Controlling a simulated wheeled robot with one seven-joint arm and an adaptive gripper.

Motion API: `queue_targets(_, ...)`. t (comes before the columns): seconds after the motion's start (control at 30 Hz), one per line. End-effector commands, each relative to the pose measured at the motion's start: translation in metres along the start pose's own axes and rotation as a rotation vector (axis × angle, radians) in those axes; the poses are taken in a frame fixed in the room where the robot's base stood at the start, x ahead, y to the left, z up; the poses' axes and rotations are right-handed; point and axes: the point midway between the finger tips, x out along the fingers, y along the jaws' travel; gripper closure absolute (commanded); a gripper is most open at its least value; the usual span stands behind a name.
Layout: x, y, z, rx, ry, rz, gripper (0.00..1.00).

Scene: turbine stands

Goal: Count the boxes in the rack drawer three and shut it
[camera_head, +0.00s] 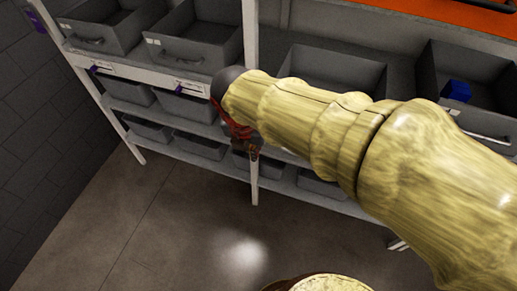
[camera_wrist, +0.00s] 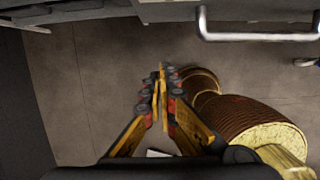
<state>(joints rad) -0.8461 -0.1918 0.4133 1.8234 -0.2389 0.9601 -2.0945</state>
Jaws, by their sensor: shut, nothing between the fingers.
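The rack (camera_head: 250,100) holds grey drawers on several levels in the head view. A drawer (camera_head: 195,45) at the upper left is open at the top and looks empty. A drawer (camera_head: 468,85) at the right holds one blue box (camera_head: 457,91); its lower part is hidden by my arm. Which drawer is number three cannot be told. My gripper (camera_head: 243,140) is by the rack's middle post, partly hidden by my arm. In the wrist view, my gripper (camera_wrist: 161,85) has its fingers together, with nothing between them. A metal handle (camera_wrist: 258,36) shows at the upper right there, apart from the fingers.
A dark brick wall (camera_head: 40,115) stands on the left. Lower bins (camera_head: 200,146) sit on the bottom shelves. The floor (camera_head: 150,220) in front of the rack is clear. An orange surface (camera_head: 460,15) lies at the top right.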

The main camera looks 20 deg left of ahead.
Motion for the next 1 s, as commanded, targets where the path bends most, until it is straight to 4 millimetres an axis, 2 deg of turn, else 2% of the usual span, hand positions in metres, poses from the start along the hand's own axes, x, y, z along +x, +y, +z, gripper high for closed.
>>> queue_targets(0.17, 0.02, -0.001, -0.001, -0.002, 0.003, -0.004, 1.0)
queue_targets(0.5, 0.086, -0.001, -0.001, 0.001, 0.003, -0.004, 1.0)
queue_targets(0.6, 0.101, -0.001, 0.003, 0.002, 0.001, -0.002, 1.0)
queue_targets(0.8, 0.105, -0.001, 0.03, 0.003, 0.001, -0.001, 1.0)
queue_targets(1.0, 0.107, -0.001, 0.038, 0.002, 0.001, 0.0, 1.0)
